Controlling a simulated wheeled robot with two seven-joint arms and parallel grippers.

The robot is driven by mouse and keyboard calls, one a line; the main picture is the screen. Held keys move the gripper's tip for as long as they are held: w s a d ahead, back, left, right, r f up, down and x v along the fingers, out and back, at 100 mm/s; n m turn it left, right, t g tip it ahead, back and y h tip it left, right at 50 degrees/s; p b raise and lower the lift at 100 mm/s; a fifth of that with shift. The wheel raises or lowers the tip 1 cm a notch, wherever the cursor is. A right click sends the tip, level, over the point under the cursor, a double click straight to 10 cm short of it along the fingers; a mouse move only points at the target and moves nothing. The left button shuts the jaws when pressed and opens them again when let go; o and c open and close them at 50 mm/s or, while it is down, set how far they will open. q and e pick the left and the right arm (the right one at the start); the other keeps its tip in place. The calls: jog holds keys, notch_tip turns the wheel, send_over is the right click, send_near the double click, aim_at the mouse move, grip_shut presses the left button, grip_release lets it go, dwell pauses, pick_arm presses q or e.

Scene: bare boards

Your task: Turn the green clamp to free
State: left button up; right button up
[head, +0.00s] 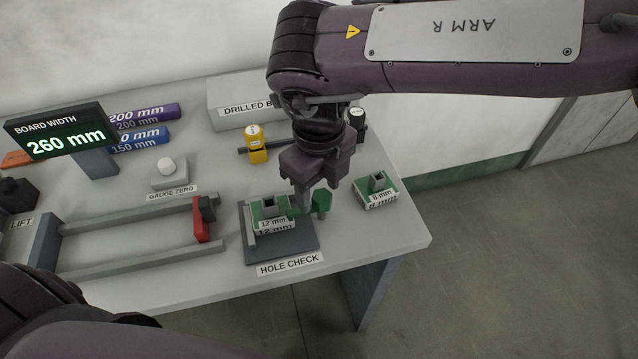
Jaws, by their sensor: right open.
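The green clamp (322,203) stands on the dark plate (285,248) of the hole check station, at its right side. Its green arm reaches left towards a green and white block labelled 12 mm (272,225), which sits on the plate. My right gripper (306,205) points down just left of the clamp's knob, over its arm. It is open, but its fingers are partly hidden and I cannot tell whether they touch the clamp. My left gripper is out of the picture; only part of my left arm shows at the bottom left.
An 8 mm block (377,193) stands to the right near the table edge. A yellow stop (255,145) and a black knob (356,120) are behind. A rail frame with a red slider (201,219) lies left. A screen (58,135) reads 260 mm.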

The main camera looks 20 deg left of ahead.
jog(key=c, duration=1)
